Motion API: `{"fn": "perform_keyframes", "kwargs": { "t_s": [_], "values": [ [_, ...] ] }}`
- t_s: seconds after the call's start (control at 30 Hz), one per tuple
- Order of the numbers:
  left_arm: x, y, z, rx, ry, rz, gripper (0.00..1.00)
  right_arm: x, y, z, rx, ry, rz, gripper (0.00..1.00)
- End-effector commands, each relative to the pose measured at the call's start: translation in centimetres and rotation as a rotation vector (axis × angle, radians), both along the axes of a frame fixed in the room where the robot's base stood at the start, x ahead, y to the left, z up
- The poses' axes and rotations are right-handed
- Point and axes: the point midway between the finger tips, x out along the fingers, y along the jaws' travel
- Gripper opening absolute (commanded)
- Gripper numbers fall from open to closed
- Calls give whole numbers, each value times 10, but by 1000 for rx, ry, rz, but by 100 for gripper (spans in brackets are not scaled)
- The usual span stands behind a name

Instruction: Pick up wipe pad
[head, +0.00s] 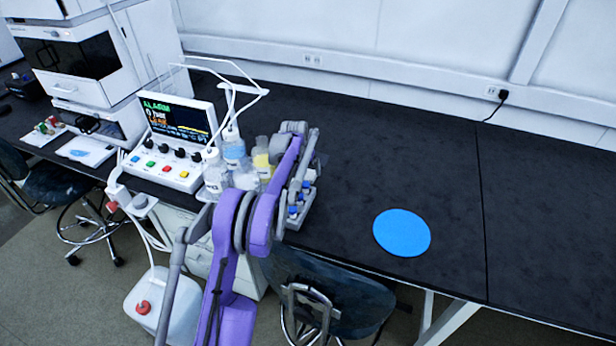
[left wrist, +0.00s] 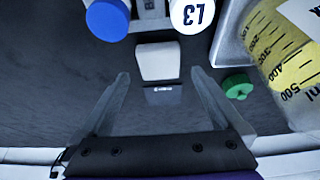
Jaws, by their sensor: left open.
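My left gripper (left wrist: 160,82) is open in the left wrist view, with its two grey fingers apart. Between and beyond the fingertips is a small pale block (left wrist: 158,60) with a dark, lettered front part (left wrist: 163,95); it may be the wipe pad, but I cannot tell for certain. Nothing is held between the fingers. In the head view my purple left arm reaches up to the bottles, and its fingertips cannot be made out. My right gripper is in neither view.
A blue round disc (head: 402,233) lies flat on the dark bench (head: 390,140), with clear bench around it. Bottles (head: 232,150) crowd beside my arm.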

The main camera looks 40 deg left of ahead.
Motion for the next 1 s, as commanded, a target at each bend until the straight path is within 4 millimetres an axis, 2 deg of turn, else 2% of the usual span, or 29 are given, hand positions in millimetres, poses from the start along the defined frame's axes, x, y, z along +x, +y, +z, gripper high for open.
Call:
{"fn": "perform_keyframes", "kwargs": {
  "t_s": [0.2, 0.5, 0.93, 1.0],
  "values": [
    [12, 3, -28, 0, 0, -1, 100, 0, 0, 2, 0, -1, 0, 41],
    [13, 3, -33, 0, 0, -1, 100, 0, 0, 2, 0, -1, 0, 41],
    [13, 3, -33, 0, 0, 0, 23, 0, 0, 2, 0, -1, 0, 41],
    [13, 3, -33, 0, 0, 0, 22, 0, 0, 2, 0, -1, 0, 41]
  ]
}}
